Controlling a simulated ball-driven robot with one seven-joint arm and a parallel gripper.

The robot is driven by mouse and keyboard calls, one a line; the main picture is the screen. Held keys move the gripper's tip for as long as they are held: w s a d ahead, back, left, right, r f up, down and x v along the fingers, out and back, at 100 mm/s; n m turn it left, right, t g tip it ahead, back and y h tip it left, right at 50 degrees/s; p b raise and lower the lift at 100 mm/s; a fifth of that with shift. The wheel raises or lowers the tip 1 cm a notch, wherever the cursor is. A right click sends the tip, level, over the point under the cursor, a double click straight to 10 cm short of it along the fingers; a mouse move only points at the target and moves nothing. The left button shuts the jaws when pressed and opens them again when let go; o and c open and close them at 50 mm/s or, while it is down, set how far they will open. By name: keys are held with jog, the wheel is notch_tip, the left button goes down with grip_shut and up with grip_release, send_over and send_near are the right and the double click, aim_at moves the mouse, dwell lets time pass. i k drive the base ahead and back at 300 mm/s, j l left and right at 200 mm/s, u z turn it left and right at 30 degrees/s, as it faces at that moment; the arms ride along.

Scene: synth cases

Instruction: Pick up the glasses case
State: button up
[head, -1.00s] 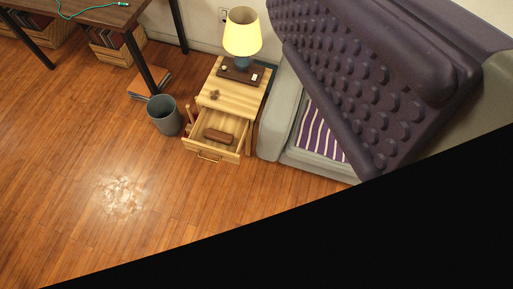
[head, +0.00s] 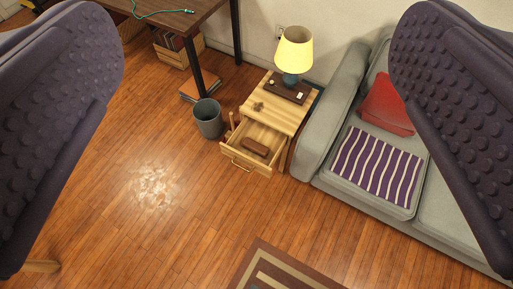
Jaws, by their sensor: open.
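The brown oblong glasses case (head: 255,147) lies inside the pulled-out drawer (head: 233,158) of a light wooden nightstand (head: 289,114). Its top is uncovered in the head view. My gripper (head: 256,140) is open, with one purple studded finger at the left edge of the view and the other at the right edge. Nothing is between the fingers close by. The case shows in the gap between them, well beyond the fingers and apart from them.
A yellow-shaded lamp (head: 295,49) and a dark tray (head: 290,92) stand on the nightstand. A grey bin (head: 208,118) stands left of it, a grey sofa (head: 325,120) right. A desk (head: 180,18) is at the back. The wooden floor (head: 165,230) in front is mostly clear.

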aim_at(260, 149)
jog(key=i+u, duration=0.2)
jog(key=i, duration=0.35)
jog(key=i+l+u, duration=0.2)
jog(key=i, duration=0.35)
jog(key=i+u, duration=0.15)
jog(key=i, duration=0.45)
jog(key=i+l+u, duration=0.1)
jog(key=i, duration=0.45)
